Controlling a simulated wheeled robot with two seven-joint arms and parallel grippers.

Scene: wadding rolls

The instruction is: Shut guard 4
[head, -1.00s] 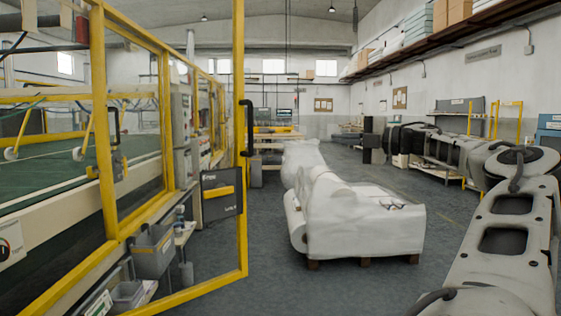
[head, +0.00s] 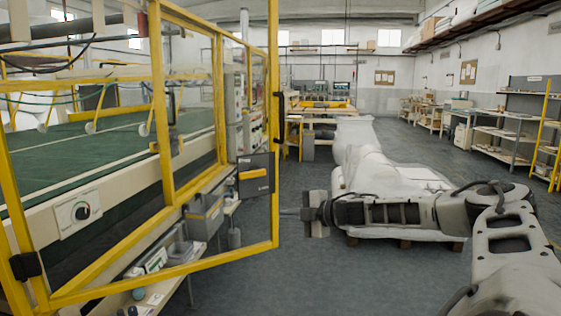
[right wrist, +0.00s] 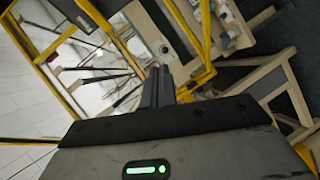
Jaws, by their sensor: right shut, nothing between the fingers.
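A yellow-framed guard (head: 274,180) with a clear panel stands open in the head view, swung out into the aisle. Its free upright carries a black handle (head: 279,115). No number is readable on it, so I cannot tell from a label that it is guard 4. My right gripper (head: 288,213) is shut and empty, pointing left just beside the lower part of that upright. I cannot tell whether it touches. In the right wrist view the closed fingers (right wrist: 160,86) point towards yellow frame bars. My left gripper is not in view.
A shelf with grey bins (head: 205,215) stands behind the guard. A white-wrapped roll (head: 375,170) on a pallet stands behind my right arm. The floor below the gripper is clear.

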